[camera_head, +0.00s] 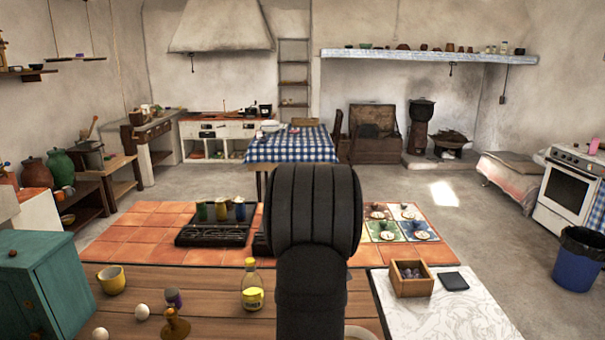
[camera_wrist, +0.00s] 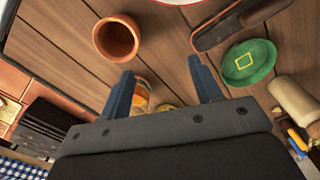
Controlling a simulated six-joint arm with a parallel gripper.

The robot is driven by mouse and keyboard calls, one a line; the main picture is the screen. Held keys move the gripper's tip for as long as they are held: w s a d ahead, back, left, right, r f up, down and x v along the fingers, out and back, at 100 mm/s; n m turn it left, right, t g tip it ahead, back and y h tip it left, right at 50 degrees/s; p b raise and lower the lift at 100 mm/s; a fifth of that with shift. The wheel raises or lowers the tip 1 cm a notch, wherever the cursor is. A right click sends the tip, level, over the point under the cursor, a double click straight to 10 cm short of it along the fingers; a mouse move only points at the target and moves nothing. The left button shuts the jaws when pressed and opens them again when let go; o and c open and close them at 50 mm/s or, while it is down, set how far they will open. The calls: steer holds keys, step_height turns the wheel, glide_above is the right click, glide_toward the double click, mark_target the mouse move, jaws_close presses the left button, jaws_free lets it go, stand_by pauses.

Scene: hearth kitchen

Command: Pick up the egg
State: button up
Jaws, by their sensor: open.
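Two whitish egg-shaped things show at the lower left of the wooden counter in the head view: one egg (camera_head: 142,312) beside a brass-coloured stand, and another egg (camera_head: 100,334) cut by the bottom edge. My gripper (camera_wrist: 165,80) is open, its two blue fingers apart in the wrist view. I see no egg between the fingers or elsewhere in that view. In the head view my arm hides the gripper, so its distance from the eggs cannot be told.
The wrist view shows a terracotta pot (camera_wrist: 116,38), a green dish (camera_wrist: 248,62) and an orange-labelled jar (camera_wrist: 141,97) near the left finger. In the head view, a yellow cup (camera_head: 111,281), yellow bottle (camera_head: 252,288), brass-coloured stand (camera_head: 174,325) and teal cabinet (camera_head: 42,285) crowd the left counter.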

steer(key=shift+c, duration=1.3)
